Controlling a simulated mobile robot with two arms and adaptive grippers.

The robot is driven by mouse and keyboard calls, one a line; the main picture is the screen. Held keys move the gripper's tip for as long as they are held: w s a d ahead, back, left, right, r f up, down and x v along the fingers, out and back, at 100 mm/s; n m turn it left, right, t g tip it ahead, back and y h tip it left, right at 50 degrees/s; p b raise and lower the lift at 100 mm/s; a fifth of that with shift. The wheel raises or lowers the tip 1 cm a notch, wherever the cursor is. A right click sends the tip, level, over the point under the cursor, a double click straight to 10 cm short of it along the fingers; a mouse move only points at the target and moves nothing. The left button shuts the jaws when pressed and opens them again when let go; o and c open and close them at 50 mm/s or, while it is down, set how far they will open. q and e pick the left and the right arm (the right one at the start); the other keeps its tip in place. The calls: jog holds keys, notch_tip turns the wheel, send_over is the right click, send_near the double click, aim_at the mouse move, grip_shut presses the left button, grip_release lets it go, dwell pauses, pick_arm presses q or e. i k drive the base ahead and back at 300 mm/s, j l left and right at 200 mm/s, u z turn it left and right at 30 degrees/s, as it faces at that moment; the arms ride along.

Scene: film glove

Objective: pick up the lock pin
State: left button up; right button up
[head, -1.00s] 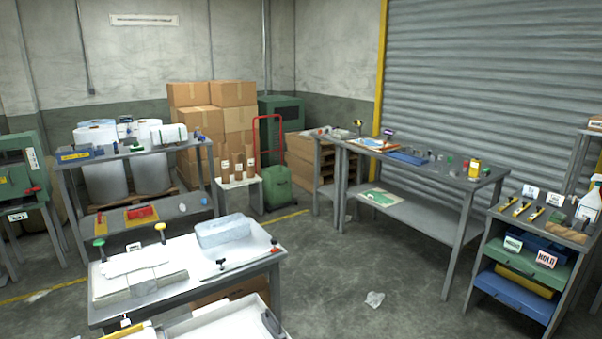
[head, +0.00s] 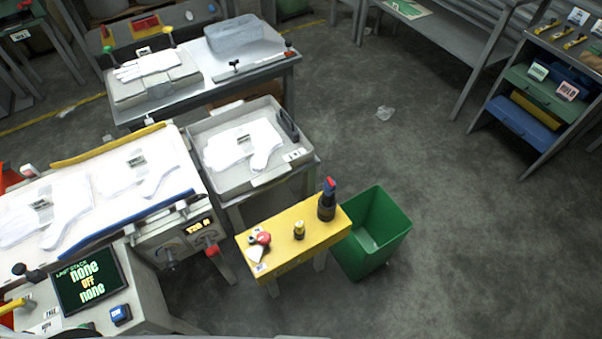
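Neither of my grippers shows in the head view. No thing is plainly marked as the lock pin. On the small yellow stand (head: 290,252) lies a red-knobbed piece (head: 263,238) with a white tag-like part; it may be the lock pin, but I cannot tell. Beside it stands a small yellow and dark piece (head: 299,230). A dark cylinder holding red and blue items (head: 327,203) stands at the stand's far right corner.
A green bin (head: 374,236) stands right of the yellow stand. A grey tray (head: 215,183) with a white glove is behind it. A machine with a screen (head: 88,281) and gloves on its bed fills the left. The floor at right is mostly clear.

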aim_at(299, 224)
jog(key=j+u, duration=0.1)
jog(key=u, duration=0.55)
jog(key=l+u, duration=0.4)
jog(key=l, duration=0.25)
